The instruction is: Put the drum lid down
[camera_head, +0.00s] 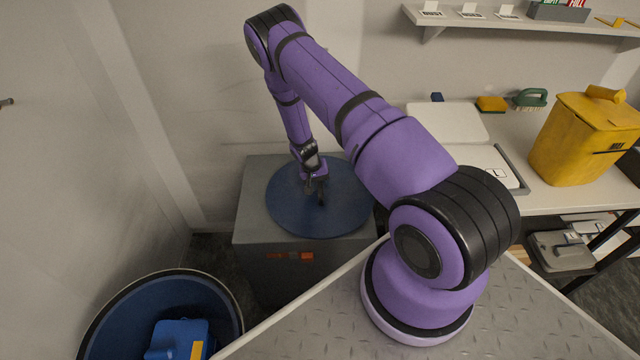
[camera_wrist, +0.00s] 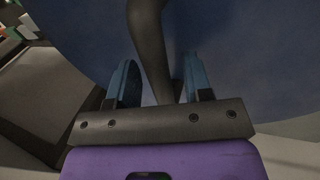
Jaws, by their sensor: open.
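The drum lid (camera_head: 345,215) is a wide, flat blue disc. It lies on top of a grey cabinet (camera_head: 250,190) in the head view. In the wrist view the lid's blue surface (camera_wrist: 240,60) fills much of the picture. A dark bar, seemingly the lid's handle (camera_wrist: 148,40), passes between the fingers. My gripper (camera_head: 316,190) is over the middle of the lid, pointing down. Its two blue-tipped fingers (camera_wrist: 159,66) are apart, on either side of the handle. I cannot tell whether either finger touches it.
An open blue drum (camera_head: 115,310) stands at the lower left with a blue container (camera_head: 178,340) in it. A bench (camera_head: 535,202) at right holds a yellow bin (camera_head: 575,140), a white tray (camera_head: 485,168), a sponge (camera_head: 491,104) and a brush (camera_head: 531,98). A shelf (camera_head: 500,22) hangs above.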

